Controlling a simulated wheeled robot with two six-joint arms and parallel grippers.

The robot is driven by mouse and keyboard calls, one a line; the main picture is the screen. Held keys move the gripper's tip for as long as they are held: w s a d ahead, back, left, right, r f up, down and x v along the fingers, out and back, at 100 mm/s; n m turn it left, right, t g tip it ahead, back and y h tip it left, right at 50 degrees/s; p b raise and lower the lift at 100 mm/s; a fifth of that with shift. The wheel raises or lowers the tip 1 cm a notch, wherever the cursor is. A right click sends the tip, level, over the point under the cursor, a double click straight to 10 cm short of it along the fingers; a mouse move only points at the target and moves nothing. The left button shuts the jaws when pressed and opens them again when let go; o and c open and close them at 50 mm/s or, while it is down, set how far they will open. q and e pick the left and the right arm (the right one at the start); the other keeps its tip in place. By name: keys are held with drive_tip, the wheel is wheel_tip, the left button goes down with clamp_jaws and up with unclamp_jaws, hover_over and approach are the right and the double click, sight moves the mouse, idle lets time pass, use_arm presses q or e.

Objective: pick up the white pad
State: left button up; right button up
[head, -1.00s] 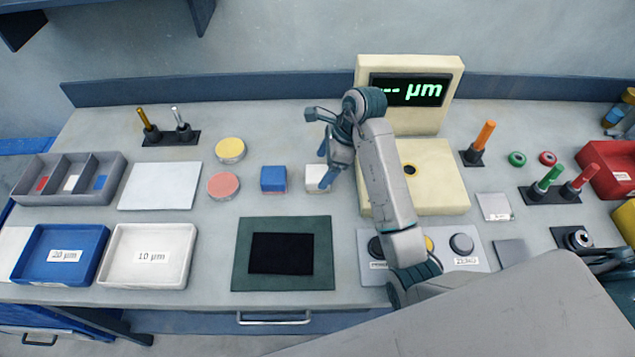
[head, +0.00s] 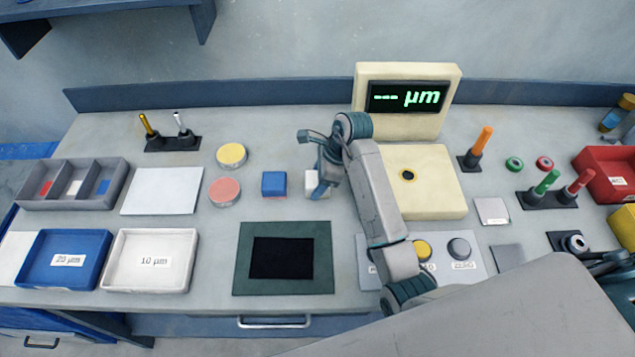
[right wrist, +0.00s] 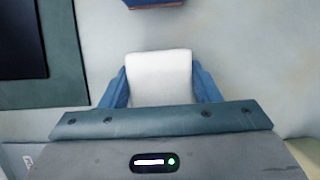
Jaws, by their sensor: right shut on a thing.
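The white pad (head: 311,185) is a small white block on the bench, just right of the blue block (head: 273,184). In the head view my right gripper (head: 318,188) is over it and hides part of it. In the right wrist view the white pad (right wrist: 159,78) sits between the two blue fingers of my right gripper (right wrist: 162,85), which are shut on its sides. I cannot tell whether the pad is clear of the bench. My left gripper is not in view.
The dark green mat with a black centre (head: 320,280) lies in front of the pad. The cream gauge (head: 440,185) with its display stands to the right. Pink (head: 224,191) and yellow (head: 231,155) discs lie to the left. White (head: 192,262) and blue (head: 104,261) trays stand at the front left.

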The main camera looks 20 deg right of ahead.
sight(313, 179)
drive_tip(key=shift+r, duration=0.1)
drive_tip(key=shift+r+b, duration=1.1)
drive_tip(key=shift+r, duration=0.3)
drive_tip(key=shift+s+r+p, duration=0.35)
drive_tip(key=shift+s+r, duration=0.05)
drive_tip(key=shift+s, duration=0.05)
drive_tip(key=s+p, duration=0.1)
drive_tip(key=s, duration=0.3)
drive_tip(key=s+a+p, duration=0.1)
drive_tip(key=s+p, duration=0.1)
drive_tip(key=s, duration=0.3)
drive_tip(key=s+r+p, duration=0.1)
drive_tip(key=s, duration=0.3)
drive_tip(key=shift+s+a+r+p, duration=0.1)
drive_tip(key=shift+s+a+p, duration=0.2)
drive_tip(key=shift+a, duration=0.1)
drive_tip(key=shift+s+a, duration=0.1)
drive_tip(key=shift+s, duration=0.6)
drive_tip(key=shift+o, duration=0.9)
drive_tip(key=shift+c, duration=0.2)
